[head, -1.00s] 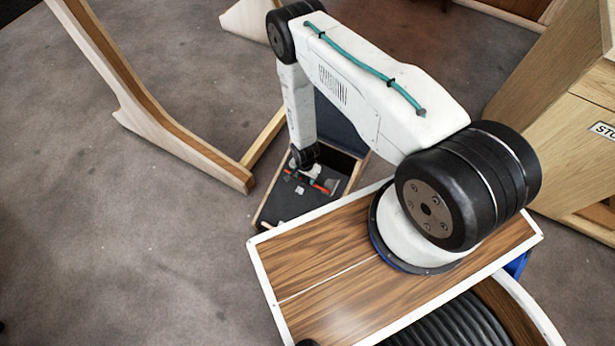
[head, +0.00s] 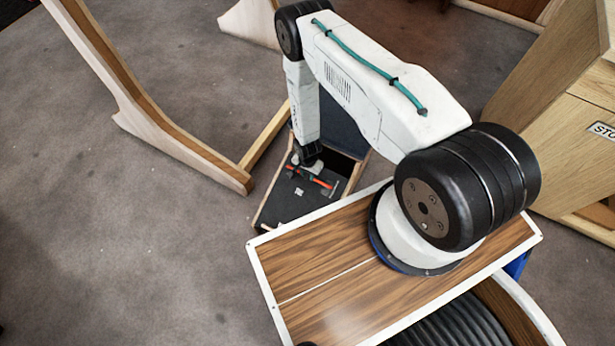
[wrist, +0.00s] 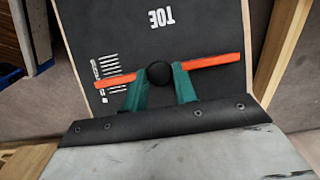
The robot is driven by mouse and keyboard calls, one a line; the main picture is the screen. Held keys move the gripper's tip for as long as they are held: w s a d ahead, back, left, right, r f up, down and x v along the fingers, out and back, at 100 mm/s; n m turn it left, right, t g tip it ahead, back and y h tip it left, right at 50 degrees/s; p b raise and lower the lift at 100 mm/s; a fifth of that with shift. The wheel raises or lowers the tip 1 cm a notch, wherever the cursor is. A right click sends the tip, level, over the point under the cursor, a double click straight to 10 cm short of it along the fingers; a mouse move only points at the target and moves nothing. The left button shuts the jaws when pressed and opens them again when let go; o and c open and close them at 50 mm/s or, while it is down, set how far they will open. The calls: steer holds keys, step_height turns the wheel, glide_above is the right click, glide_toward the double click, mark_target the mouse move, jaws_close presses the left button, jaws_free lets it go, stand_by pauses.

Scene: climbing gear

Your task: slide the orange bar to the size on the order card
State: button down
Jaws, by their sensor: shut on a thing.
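The orange bar (wrist: 215,61) lies across a dark board (wrist: 195,22) marked "TOE", which appears upside down in the wrist view. A round black knob (wrist: 158,74) sits at the bar's middle. My gripper (wrist: 160,82) has its teal fingers shut on the knob, one on each side. Pale scale marks (wrist: 110,70) show near the bar's left end; their figures are too small to read. In the head view the bar (head: 322,183) lies on the board of a wooden box, with my gripper (head: 308,166) above its left part. I see no order card.
The wooden box (head: 262,212) stands on the grey floor close to my base. A wooden frame (head: 150,130) stands to its left. A wooden cabinet (head: 570,140) with a partly cut-off label is at the right. Open floor lies at left.

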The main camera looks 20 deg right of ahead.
mark_target(307, 175)
steer(key=shift+w, duration=0.1)
steer(key=c, duration=1.1)
jaws_free()
steer(key=shift+r, duration=0.1)
step_height(307, 175, up, 8)
steer(key=shift+f, duration=0.2)
